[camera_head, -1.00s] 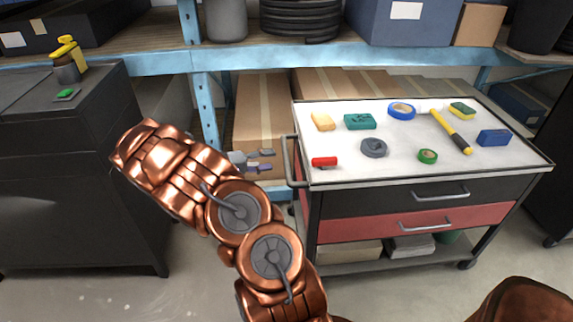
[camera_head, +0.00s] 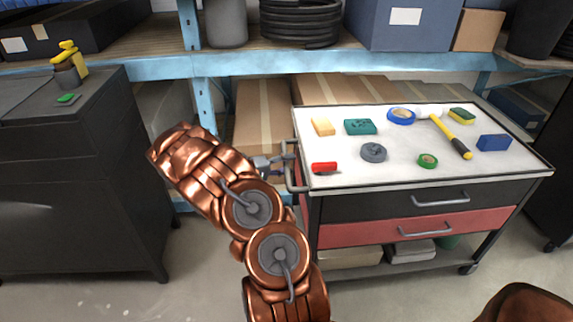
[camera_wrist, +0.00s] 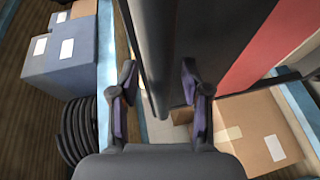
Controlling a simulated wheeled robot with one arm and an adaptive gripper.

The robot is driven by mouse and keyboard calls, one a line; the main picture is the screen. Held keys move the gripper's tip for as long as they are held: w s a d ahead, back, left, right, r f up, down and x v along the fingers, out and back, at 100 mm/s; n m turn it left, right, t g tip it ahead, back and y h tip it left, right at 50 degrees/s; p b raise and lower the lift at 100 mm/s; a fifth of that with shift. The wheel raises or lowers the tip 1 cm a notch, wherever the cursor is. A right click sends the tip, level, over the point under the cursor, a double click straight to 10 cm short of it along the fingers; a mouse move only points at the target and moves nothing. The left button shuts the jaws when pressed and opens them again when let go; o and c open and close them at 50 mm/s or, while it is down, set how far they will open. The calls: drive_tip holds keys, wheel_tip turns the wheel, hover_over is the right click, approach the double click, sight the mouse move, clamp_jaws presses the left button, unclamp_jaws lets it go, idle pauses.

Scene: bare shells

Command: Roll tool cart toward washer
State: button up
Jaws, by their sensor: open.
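The tool cart (camera_head: 400,205) stands upright right of centre in the head view, with a white top, a dark drawer and a red drawer. Its grey side handle (camera_head: 289,172) is on the left end. My gripper (camera_head: 284,160) is open at this handle, partly hidden behind my copper arm. In the wrist view my gripper (camera_wrist: 158,82) has its two fingers apart, with a dark bar and the cart's dark side between or beyond them. I cannot tell whether the fingers touch the handle. I cannot identify a washer for certain.
Tools and sponges lie on the cart top, including a yellow hammer (camera_head: 452,136). A black cabinet (camera_head: 75,185) with a spray bottle (camera_head: 68,65) stands left. A blue shelf (camera_head: 270,66) with boxes runs behind the cart. Grey floor (camera_head: 195,270) is free between cabinet and cart.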

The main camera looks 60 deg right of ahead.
clamp_jaws()
idle(0.4)
